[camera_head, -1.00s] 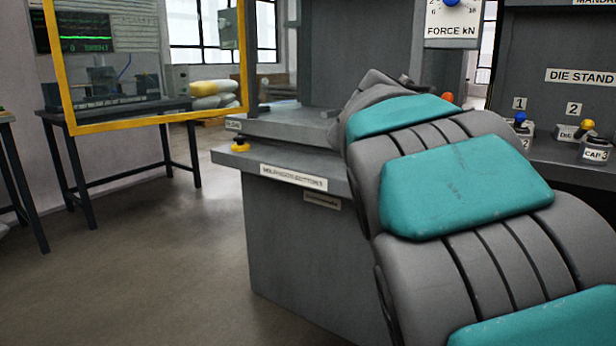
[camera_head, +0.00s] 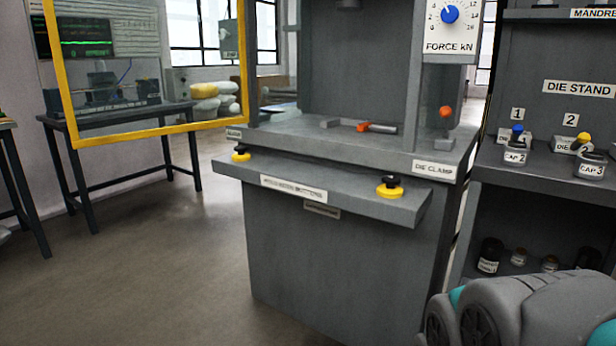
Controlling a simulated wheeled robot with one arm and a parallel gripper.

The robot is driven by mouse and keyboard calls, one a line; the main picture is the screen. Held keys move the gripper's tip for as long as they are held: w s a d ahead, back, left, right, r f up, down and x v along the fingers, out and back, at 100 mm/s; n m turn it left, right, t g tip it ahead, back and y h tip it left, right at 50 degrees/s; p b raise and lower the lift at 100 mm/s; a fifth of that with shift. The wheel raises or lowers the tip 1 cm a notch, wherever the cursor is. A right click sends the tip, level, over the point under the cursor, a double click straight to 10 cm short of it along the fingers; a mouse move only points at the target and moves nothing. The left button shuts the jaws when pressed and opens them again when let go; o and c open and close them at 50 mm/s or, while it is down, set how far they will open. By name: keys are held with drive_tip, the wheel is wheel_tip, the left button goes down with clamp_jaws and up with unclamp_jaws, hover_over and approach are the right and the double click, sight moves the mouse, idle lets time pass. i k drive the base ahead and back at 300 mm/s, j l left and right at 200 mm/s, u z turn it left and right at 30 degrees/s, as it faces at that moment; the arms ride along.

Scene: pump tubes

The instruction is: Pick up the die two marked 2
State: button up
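The die stand (camera_head: 478,165) is at the right, with a sign "DIE STAND" on its back panel. Under the number plate 2 (camera_head: 571,119) sits a small grey die with a yellow knob (camera_head: 583,138), its label partly readable as "DIE". This is die 2. A cap marked CAP 3 (camera_head: 591,168) stands in front of it and hides part of it. My arm shows only as grey and teal links at the lower right. My gripper is out of the picture, so its fingers and anything in them are hidden.
Under plate 1, a die with a blue knob (camera_head: 517,130) sits behind a cap marked CAP 2 (camera_head: 515,156). Jars (camera_head: 490,255) stand on the lower shelf. Floor at left is clear.

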sight(567, 145)
drive_tip(key=z, duration=1.25)
drive_tip(key=i+l, duration=0.3)
drive_tip(key=l, duration=0.15)
drive_tip(key=i+l+u, duration=0.1)
drive_tip(key=i+l, duration=0.45)
drive_tip(key=l, duration=0.3)
